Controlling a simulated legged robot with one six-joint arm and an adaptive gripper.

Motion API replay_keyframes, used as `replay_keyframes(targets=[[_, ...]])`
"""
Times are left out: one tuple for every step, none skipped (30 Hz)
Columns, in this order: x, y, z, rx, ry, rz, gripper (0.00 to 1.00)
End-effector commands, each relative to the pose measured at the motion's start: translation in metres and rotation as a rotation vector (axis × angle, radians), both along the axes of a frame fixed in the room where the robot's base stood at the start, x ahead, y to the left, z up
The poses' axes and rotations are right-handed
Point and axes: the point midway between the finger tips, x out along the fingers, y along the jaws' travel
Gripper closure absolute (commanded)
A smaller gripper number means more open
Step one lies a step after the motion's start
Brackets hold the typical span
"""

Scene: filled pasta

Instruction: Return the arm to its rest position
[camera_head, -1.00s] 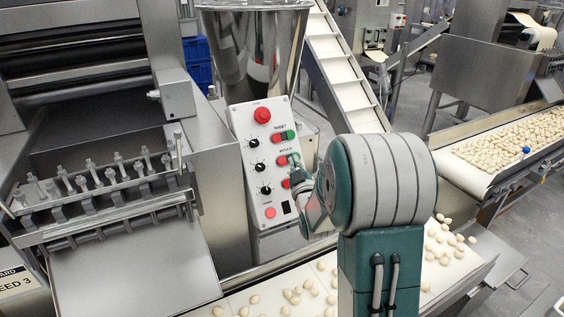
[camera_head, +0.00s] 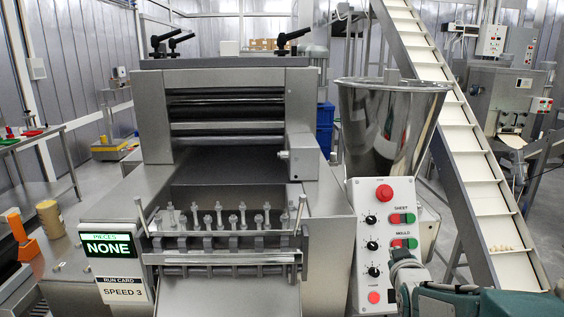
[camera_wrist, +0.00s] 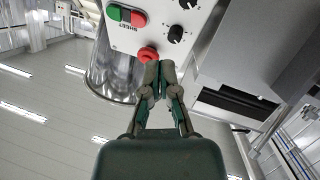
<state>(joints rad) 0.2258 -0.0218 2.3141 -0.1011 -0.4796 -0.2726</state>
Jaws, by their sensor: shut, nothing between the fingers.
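My gripper (camera_wrist: 158,72) is shut and empty in the wrist view. Its fingertips are in front of the control panel (camera_wrist: 124,36), which appears upside down, and overlap the edge of a round red button (camera_wrist: 148,53). I cannot tell whether they touch it. In the head view, my teal arm enters at the lower right, and my gripper (camera_head: 399,256) is in front of the lower right part of the control panel (camera_head: 353,215). The arm hides that corner.
A steel hopper (camera_head: 385,120) stands behind the panel, and an inclined conveyor (camera_head: 465,140) rises to its right. The sheeting machine (camera_head: 228,75) fills the middle left. A display (camera_head: 108,246) reads "NONE" above a card (camera_head: 123,291) reading "SPEED 3".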

Motion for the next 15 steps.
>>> replay_keyframes(targets=[[-0.012, 0.009, 0.006, 0.023, 0.038, 0.003, 1.00], [-0.020, 0.015, 0.007, 0.040, 0.069, 0.002, 1.00], [-0.030, 0.021, 0.007, 0.063, 0.110, 0.000, 1.00], [-0.038, 0.026, 0.008, 0.079, 0.140, 0.000, 1.00], [-0.047, 0.030, 0.008, 0.097, 0.169, -0.002, 1.00], [-0.059, 0.037, 0.008, 0.118, 0.211, -0.004, 1.00], [-0.069, 0.041, 0.008, 0.134, 0.241, -0.006, 1.00], [-0.078, 0.046, 0.008, 0.150, 0.273, -0.008, 1.00], [-0.092, 0.052, 0.007, 0.169, 0.314, -0.010, 1.00], [-0.102, 0.056, 0.007, 0.186, 0.345, -0.012, 1.00], [-0.113, 0.061, 0.006, 0.200, 0.377, -0.014, 1.00], [-0.128, 0.067, 0.005, 0.221, 0.418, -0.017, 1.00], [-0.139, 0.071, 0.004, 0.235, 0.449, -0.020, 1.00], [-0.151, 0.075, 0.003, 0.248, 0.482, -0.021, 1.00], [-0.167, 0.080, 0.001, 0.266, 0.524, -0.026, 1.00]])
